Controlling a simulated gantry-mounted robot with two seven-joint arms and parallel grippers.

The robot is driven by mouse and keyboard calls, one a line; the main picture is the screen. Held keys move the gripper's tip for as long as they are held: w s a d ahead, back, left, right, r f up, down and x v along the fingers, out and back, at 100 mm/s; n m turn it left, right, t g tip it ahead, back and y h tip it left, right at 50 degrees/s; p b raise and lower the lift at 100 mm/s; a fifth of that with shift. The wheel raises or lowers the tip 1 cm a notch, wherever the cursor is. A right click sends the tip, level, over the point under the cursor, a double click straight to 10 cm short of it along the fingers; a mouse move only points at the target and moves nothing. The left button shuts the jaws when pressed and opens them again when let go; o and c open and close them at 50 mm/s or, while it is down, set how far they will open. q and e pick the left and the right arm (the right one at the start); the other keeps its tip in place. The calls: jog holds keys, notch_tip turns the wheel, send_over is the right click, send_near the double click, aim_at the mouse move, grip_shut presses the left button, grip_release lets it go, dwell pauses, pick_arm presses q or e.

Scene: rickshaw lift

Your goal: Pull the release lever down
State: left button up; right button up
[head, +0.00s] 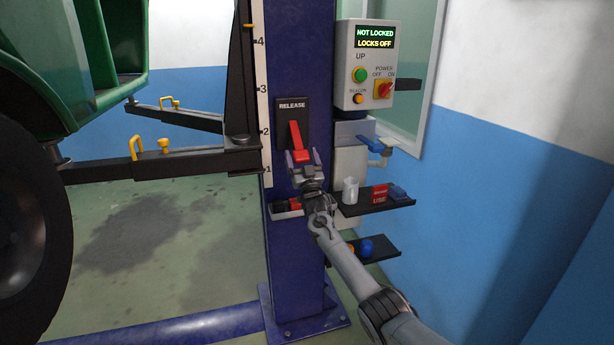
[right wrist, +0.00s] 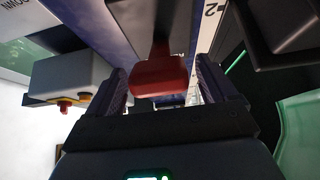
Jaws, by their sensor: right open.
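The red release lever (head: 297,139) sits on a black plate marked RELEASE (head: 292,108) on the blue lift post. Its handle hangs down and out from the plate, with a wider red end at the bottom. My right gripper (head: 303,160) is open at the lever's lower end, coming from below. In the right wrist view the red lever end (right wrist: 158,77) lies between the two open fingers (right wrist: 180,88), with gaps at both sides. I cannot tell whether either finger touches it. My left gripper is not in view.
A control box (head: 364,66) on the post reads NOT LOCKED, LOCKS OFF. Black shelves (head: 376,205) with a white cup (head: 350,190) and small items stand right of my right arm. A black lift arm (head: 160,164) reaches left toward a green vehicle (head: 60,60).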

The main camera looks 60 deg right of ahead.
jog(key=p+v, duration=0.1)
jog(key=v, duration=0.6)
jog(key=shift+p, duration=0.3)
jog(key=shift+v, duration=0.75)
jog(key=shift+f, duration=0.1)
